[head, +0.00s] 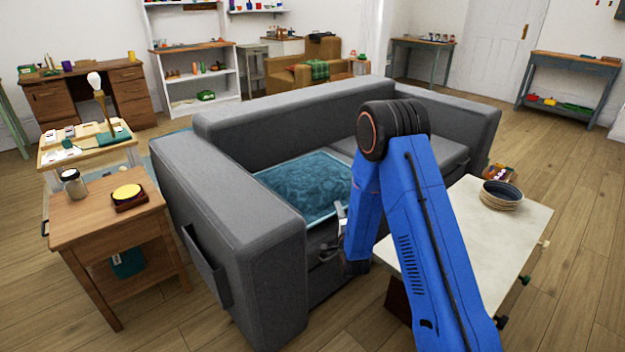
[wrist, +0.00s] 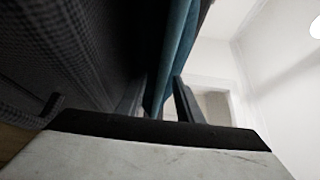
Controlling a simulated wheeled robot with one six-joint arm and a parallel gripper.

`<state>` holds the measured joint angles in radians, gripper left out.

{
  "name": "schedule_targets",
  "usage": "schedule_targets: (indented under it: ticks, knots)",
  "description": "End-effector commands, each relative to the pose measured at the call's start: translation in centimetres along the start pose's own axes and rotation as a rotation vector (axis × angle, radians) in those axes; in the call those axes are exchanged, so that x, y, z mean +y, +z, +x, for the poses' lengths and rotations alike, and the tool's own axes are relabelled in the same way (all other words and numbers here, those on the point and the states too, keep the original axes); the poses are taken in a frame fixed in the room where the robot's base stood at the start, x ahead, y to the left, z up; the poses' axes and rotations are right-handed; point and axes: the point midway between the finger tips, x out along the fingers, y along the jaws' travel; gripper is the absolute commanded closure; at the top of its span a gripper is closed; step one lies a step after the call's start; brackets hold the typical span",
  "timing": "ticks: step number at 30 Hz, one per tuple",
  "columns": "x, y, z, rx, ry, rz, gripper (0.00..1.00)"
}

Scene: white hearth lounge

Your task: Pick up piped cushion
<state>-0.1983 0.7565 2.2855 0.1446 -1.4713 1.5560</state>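The piped cushion (head: 308,186) is teal, with a paler line along its edge. It lies on the left part of the grey sofa's seat. My gripper (head: 338,222) is at the cushion's front right corner, partly hidden by my blue arm. In the wrist view, the teal cushion (wrist: 176,50) stretches away as a narrow strip between the two fingers of my gripper (wrist: 160,98). The fingers stand apart, with a gap between the strip and the right finger. Whether the left finger touches the cushion is unclear.
The grey sofa (head: 215,190) has a high back and thick arms around the seat. A pale-topped table (head: 485,235) with stacked bowls (head: 501,195) stands close at the right. A wooden side table (head: 90,215) with a jar (head: 73,183) is left. Floor shows in front.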

Motion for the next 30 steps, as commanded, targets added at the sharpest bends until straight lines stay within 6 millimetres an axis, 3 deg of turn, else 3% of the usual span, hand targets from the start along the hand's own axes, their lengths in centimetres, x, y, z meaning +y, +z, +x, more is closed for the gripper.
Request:
schedule_targets:
  ticks: [11,16,30]
  knots:
    - [-0.05,-0.04,-0.44,0.0,-0.001,0.0,0.67]
    - [-0.05,-0.04,-0.44,0.0,-0.001,0.0,1.0]
    - [-0.8,-0.04,-0.38,0.0,-0.004,0.001,1.0]
